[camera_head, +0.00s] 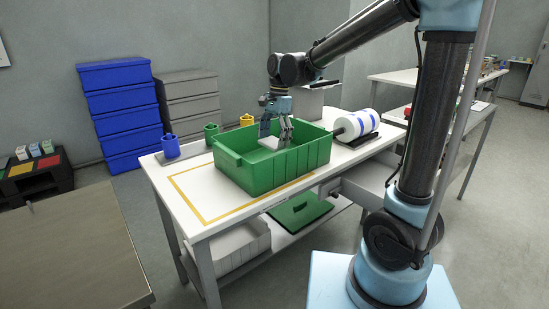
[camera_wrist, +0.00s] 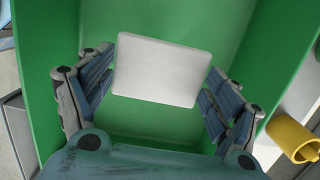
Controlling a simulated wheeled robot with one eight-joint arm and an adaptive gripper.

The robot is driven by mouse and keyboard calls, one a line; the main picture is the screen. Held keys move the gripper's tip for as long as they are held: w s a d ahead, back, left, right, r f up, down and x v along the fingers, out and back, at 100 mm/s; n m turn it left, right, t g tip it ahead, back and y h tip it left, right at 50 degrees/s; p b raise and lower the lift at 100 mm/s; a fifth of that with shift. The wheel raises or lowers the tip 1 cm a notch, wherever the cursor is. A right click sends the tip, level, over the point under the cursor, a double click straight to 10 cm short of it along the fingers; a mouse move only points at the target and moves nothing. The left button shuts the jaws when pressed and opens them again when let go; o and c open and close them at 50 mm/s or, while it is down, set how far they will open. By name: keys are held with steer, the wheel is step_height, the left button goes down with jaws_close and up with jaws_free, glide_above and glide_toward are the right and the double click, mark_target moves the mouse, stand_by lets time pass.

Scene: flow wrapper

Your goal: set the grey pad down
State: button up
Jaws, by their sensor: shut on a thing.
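The pad (camera_head: 268,143) is a pale grey, flat, near-square piece with rounded corners. In the wrist view the pad (camera_wrist: 158,70) lies between the two finger pads, slightly turned. My gripper (camera_head: 275,136) is shut on it, one finger at each side edge. The gripper points down inside the green crate (camera_head: 285,175) on the white table. Green crate walls (camera_wrist: 40,95) surround the fingers in the wrist view. I cannot tell whether the pad touches the crate floor.
A yellow cup (camera_wrist: 292,140) shows outside the crate in the wrist view. Blue (camera_head: 170,146) and green (camera_head: 211,133) cups stand behind the crate. A white roll with blue bands (camera_head: 357,124) lies to its right. The table's left front, marked with a yellow outline (camera_head: 205,219), is clear.

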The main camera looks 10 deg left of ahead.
steer(key=shift+f, duration=3.45)
steer(key=o, duration=0.7)
steer(key=shift+f, duration=0.1)
steer(key=shift+o, duration=0.2)
